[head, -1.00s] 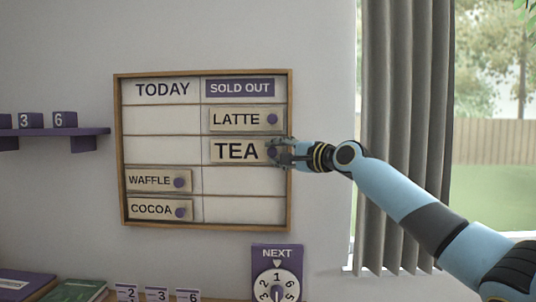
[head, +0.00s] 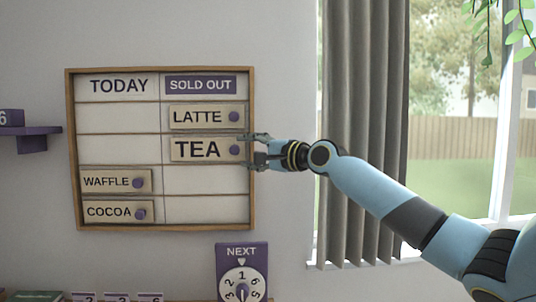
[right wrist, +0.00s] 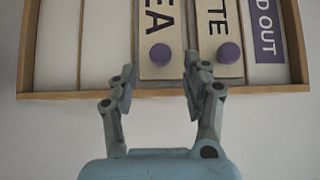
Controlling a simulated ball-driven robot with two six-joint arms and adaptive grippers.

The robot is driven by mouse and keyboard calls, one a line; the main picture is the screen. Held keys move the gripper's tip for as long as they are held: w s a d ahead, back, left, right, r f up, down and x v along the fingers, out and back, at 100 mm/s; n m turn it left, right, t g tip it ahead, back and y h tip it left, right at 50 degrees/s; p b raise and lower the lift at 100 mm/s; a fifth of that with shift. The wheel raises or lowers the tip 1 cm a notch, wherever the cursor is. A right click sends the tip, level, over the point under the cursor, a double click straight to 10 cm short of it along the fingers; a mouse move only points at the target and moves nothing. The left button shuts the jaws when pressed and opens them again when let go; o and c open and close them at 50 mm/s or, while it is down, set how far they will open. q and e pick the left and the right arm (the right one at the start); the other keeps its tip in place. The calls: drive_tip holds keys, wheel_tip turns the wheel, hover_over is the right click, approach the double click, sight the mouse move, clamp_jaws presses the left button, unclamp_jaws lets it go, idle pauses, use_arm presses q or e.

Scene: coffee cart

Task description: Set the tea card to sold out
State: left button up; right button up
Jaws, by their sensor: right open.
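The menu board (head: 250,205) hangs on the wall with a TODAY column on the left and a SOLD OUT column (head: 200,85) on the right. The tea card (head: 197,150) sits in the SOLD OUT column, in the row below the latte card (head: 196,117). Its purple knob (head: 235,150) is uncovered. My right gripper (head: 251,153) is open just right of the tea knob, apart from it. In the right wrist view the tea card (right wrist: 160,25) and its knob (right wrist: 161,55) lie beyond the open, empty fingers (right wrist: 157,92). My left gripper is not in view.
The waffle card (head: 110,181) and cocoa card (head: 110,212) are in the TODAY column. A purple NEXT dial (head: 242,270) stands below the board. A purple shelf (head: 30,132) is at left; a grey curtain (head: 365,120) and window are at right.

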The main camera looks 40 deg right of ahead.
drive_tip(key=s+d, duration=0.1)
drive_tip(key=s, duration=0.8)
drive_tip(key=shift+d, duration=0.4)
